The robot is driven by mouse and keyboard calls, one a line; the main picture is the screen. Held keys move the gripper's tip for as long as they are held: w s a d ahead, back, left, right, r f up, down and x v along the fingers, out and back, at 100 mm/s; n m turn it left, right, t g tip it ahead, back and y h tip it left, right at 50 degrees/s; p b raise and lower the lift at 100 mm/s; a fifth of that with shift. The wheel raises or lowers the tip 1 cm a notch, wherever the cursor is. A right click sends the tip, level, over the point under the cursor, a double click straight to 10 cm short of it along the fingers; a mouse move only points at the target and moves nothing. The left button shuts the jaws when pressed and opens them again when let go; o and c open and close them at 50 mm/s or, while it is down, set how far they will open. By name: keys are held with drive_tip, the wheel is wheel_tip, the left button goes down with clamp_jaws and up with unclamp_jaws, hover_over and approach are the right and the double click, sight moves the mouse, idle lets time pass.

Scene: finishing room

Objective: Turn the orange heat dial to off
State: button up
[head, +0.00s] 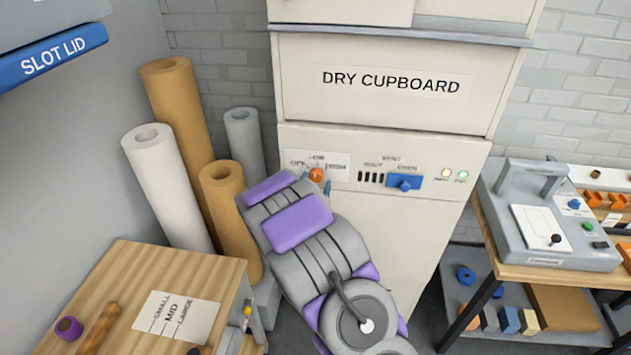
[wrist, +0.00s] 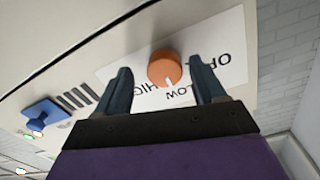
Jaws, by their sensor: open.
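The orange heat dial (head: 316,174) is on the front panel of the dry cupboard, on a white label reading OFF at left, LOW at top and HIGH at right. The dial also shows in the wrist view (wrist: 163,69), where the label appears upside down. Its white pointer mark points about toward LOW. My gripper (head: 317,181) is at the panel. In the wrist view my gripper (wrist: 160,66) is open, with one dark finger on each side of the dial. Gaps show between the fingers and the dial, so it is not clamped.
A blue vent switch (head: 404,181) sits right of the dial beside black slots; it also shows in the wrist view (wrist: 42,113). Paper rolls (head: 168,185) stand left of the cupboard. A wooden bench (head: 215,275) is at lower left, and a worktable (head: 545,272) stands at right.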

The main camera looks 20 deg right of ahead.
drive_tip(key=shift+w+d, duration=0.35)
drive_tip(key=shift+w, duration=0.3)
drive_tip(key=shift+w+a+r, duration=0.1)
drive_tip(key=shift+w+a, duration=0.05)
drive_tip(key=shift+a, duration=0.1)
drive_tip(key=shift+d, duration=0.3)
drive_tip(key=c, duration=0.5)
drive_tip(key=shift+a, duration=0.1)
drive_tip(key=c, duration=0.5)
drive_tip(key=shift+c, duration=0.2)
